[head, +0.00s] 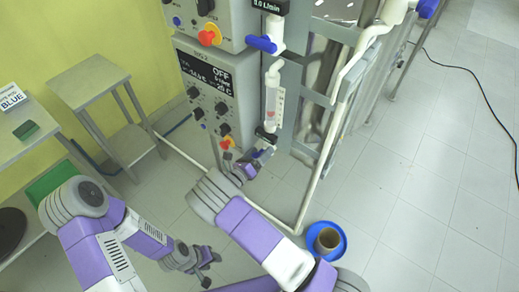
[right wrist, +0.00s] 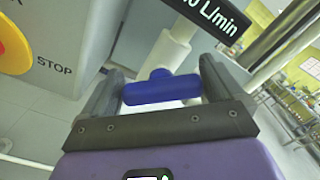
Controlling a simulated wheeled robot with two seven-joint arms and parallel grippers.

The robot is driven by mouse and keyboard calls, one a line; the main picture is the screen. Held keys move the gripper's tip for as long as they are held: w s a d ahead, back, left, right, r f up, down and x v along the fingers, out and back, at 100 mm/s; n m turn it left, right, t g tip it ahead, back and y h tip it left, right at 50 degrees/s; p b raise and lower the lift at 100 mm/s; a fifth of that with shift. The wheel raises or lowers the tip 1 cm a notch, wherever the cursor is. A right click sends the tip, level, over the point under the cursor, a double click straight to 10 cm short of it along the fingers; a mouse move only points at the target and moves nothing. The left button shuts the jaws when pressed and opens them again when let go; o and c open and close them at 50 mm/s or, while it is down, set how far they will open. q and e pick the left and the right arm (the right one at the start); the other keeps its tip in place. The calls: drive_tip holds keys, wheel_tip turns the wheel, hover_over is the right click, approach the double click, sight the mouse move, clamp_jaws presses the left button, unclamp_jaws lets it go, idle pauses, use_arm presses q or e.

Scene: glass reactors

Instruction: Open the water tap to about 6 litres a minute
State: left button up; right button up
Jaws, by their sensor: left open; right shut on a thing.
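The water tap has a blue handle (right wrist: 163,90) on a white pipe, below a black flow display (right wrist: 205,14). The display ends in "0 L/min"; its first digit is cut off. My right gripper (right wrist: 163,88) is shut on the blue handle, with a finger at each end of it. In the head view my right gripper (head: 259,156) is at the lower pipe, under the small dark display (head: 266,135), and mostly covers the handle. My left gripper (head: 212,268) is open and empty, low over the floor.
A control panel (head: 208,85) reading OFF stands left of the pipe. A blue basin (head: 342,245) with a brown container stands on the floor. Floor at right is mostly clear.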

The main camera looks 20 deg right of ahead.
drive_tip(key=shift+f+n+p, duration=0.2)
drive_tip(key=shift+n+p, duration=0.55)
drive_tip(key=shift+n, duration=1.25)
drive_tip(key=o, duration=0.7)
drive_tip(key=v, duration=0.7)
drive_tip(key=shift+s+a+p, duration=0.2)
drive_tip(key=shift+a+p, duration=0.1)
drive_tip(key=shift+d, duration=0.1)
